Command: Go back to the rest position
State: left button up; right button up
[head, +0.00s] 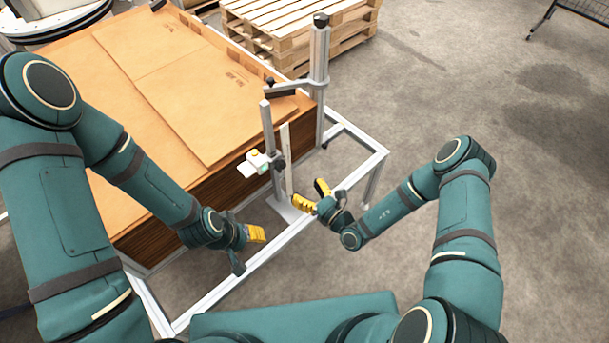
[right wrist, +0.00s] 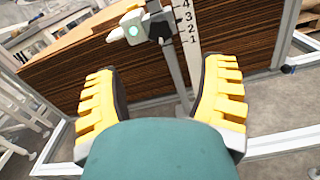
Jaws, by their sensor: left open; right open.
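My left gripper (head: 246,245) hangs low beside the stack's side, in front of the frame, with a yellow finger showing; it appears empty. My right gripper (head: 312,195) is open near the upright post, its yellow fingers apart. In the right wrist view both yellow fingers of the right gripper (right wrist: 165,100) are spread with nothing held between them. Beyond them stand a white numbered scale (right wrist: 187,28) and a small white device with a green light (right wrist: 133,30). In the head view the device (head: 257,162) sits on the post beside the scale (head: 286,160).
A large stack of brown cardboard sheets (head: 150,85) lies inside a metal frame (head: 345,140). A taller post (head: 319,70) with a black-ended arm stands at the stack's corner. Wooden pallets (head: 300,25) lie behind. The grey floor (head: 480,110) at the right is clear.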

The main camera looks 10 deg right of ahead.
jog(key=s+a+r+n+g+y, duration=0.1)
jog(key=s+a+n+g+y, duration=0.1)
jog(key=s+a+n+g, duration=0.35)
jog(key=s+a+r+n+g+y, duration=0.1)
jog(key=s+a+n+g+y, duration=0.15)
jog(key=s+n+g, duration=0.45)
jog(key=s+d+f+n+g+h+b, duration=0.15)
jog(key=s+d+n+g+h, duration=0.25)
jog(key=s+n+g+h, duration=0.4)
jog(key=w+d+r+n+t+h, duration=0.2)
jog(key=w+d+n+t+h, duration=0.1)
jog(key=d+n+t, duration=0.4)
jog(key=shift+w+n+t, duration=0.45)
jog(key=shift+w+n, duration=0.3)
jog(key=shift+w, duration=0.15)
